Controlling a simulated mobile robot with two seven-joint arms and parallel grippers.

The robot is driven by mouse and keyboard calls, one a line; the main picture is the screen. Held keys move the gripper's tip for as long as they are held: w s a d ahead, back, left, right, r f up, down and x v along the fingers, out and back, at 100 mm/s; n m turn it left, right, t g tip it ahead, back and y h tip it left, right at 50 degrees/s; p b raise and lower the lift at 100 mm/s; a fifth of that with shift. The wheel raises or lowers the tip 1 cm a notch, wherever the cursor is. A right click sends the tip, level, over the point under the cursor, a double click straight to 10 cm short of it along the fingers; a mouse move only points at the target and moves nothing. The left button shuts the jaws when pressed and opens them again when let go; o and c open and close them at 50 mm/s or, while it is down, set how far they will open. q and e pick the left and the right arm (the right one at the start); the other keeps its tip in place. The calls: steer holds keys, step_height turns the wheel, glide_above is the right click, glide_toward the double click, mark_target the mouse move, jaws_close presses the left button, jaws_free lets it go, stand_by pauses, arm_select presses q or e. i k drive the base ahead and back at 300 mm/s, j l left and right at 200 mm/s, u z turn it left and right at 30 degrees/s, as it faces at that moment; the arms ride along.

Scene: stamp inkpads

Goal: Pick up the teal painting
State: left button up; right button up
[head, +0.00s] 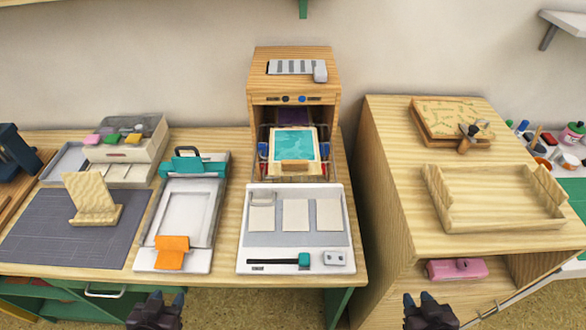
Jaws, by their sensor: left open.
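The teal painting (294,146) lies in a light wooden frame or holder inside the opening of the wooden cabinet (293,80) at the back centre. Its teal face shows a lighter pattern and looks unobstructed. My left gripper (155,308) is at the bottom edge, left of centre, open and empty, well in front of the table and far from the painting. My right gripper (430,308) is at the bottom edge, right of centre, also far from the painting. Its fingers appear apart with nothing between them.
A white tray (295,258) with pale cards stands before the cabinet. A white press with an orange piece (172,252) is left of it. A wooden stand (93,198) sits on a dark mat (40,235). A taller wooden cabinet holds an empty wooden tray (497,215) on the right.

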mark_target(294, 151)
steer(key=k+j+u, duration=0.1)
steer(key=j+u, duration=0.9)
steer(key=k+l, duration=0.05)
